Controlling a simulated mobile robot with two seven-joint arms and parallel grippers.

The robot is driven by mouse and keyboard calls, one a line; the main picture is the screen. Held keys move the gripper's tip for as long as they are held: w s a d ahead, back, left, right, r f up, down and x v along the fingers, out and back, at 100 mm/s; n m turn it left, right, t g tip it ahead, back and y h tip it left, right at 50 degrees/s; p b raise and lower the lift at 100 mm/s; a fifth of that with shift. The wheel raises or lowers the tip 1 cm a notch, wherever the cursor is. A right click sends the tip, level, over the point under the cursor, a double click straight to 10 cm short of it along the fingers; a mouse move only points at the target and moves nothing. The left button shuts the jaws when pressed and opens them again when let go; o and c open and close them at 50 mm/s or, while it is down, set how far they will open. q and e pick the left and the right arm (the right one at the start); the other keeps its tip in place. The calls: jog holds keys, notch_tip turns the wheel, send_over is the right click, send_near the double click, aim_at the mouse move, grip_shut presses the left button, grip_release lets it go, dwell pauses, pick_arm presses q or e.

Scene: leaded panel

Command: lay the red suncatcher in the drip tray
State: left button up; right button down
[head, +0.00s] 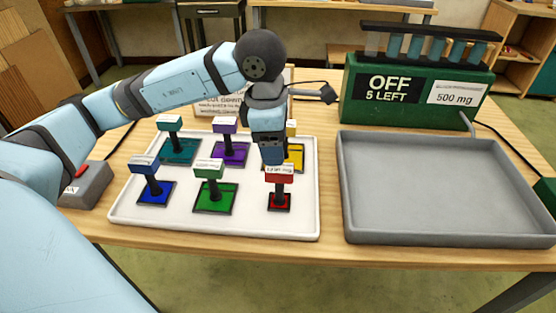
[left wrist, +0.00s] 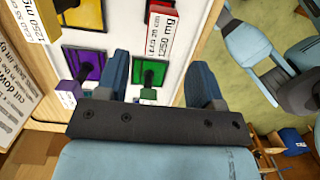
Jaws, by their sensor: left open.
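The red suncatcher (head: 279,202) is a small dark-edged square with an upright post and a red block with a white label on top. It stands at the front right of the white tray (head: 130,211); its block also shows at the top of the left wrist view (left wrist: 161,8). My left gripper (head: 272,160) is open and empty, just above and behind that block in the head view. In the left wrist view its fingers (left wrist: 158,80) are apart, with the green suncatcher (left wrist: 149,72) seen between them. The grey drip tray (head: 440,190) is empty, to the right.
Several other suncatchers share the white tray: blue (head: 155,192), teal (head: 179,150), purple (head: 231,153) and yellow (head: 294,157). A green box (head: 420,95) reading OFF, 5 LEFT, with vials on top, stands behind the drip tray. A grey red-switched box (head: 85,185) sits left.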

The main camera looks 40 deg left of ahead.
pick_arm(q)
jog(key=shift+s+a+r, duration=0.1)
jog(key=shift+a+r, duration=0.05)
jog(key=shift+r, duration=1)
jog(key=shift+s+a+r, duration=0.1)
jog(key=shift+r, duration=1)
jog(key=shift+f, duration=0.1)
